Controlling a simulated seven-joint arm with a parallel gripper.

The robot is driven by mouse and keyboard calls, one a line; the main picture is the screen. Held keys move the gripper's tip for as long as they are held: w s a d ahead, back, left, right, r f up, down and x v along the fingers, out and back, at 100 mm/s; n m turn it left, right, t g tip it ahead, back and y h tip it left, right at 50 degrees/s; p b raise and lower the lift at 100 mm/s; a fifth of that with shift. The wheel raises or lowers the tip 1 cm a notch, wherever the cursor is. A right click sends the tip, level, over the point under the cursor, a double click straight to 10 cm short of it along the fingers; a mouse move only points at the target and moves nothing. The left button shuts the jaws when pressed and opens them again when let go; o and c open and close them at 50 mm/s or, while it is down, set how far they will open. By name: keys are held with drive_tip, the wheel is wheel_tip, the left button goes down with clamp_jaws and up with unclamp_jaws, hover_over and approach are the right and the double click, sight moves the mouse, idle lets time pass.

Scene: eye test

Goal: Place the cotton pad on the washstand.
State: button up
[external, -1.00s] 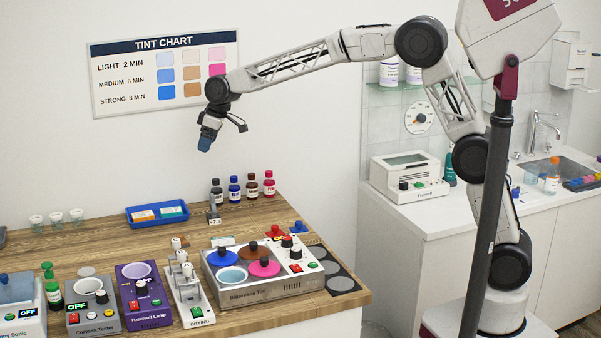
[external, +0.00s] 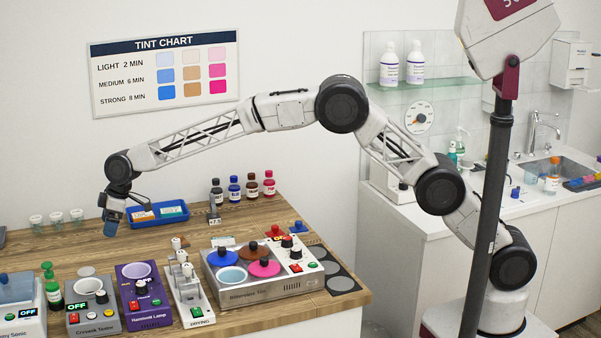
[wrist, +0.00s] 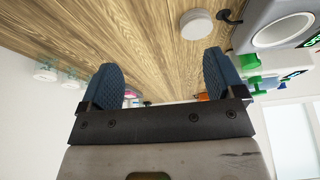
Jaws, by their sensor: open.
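A round off-white disc, which looks like the cotton pad (external: 86,271), lies flat on the wooden counter behind the grey tester. It also shows in the wrist view (wrist: 196,22), beyond my right-hand finger. My gripper (external: 111,228) hangs above the wooden counter, behind and a little right of the disc, left of the blue tray. In the wrist view my gripper (wrist: 160,72) has its two blue fingers wide apart with nothing between them. The washstand (external: 515,205) is the white counter with a sink at the far right, clear of my gripper.
Along the counter's front stand a green pump bottle (external: 52,287), a grey tester (external: 93,312), a purple lamp (external: 145,300) and a tinting unit (external: 262,280). A blue tray (external: 157,222) and small glass cups (external: 57,218) stand behind. A dark post (external: 487,210) rises before the washstand.

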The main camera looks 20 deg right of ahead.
drive_tip(key=n, duration=0.1)
approach(87, 271)
drive_tip(key=shift+x, duration=0.75)
drive_tip(key=shift+x, duration=1.25)
drive_tip(key=shift+f, duration=0.2)
drive_tip(key=shift+x, duration=2.45)
drive_tip(key=c, duration=1.1)
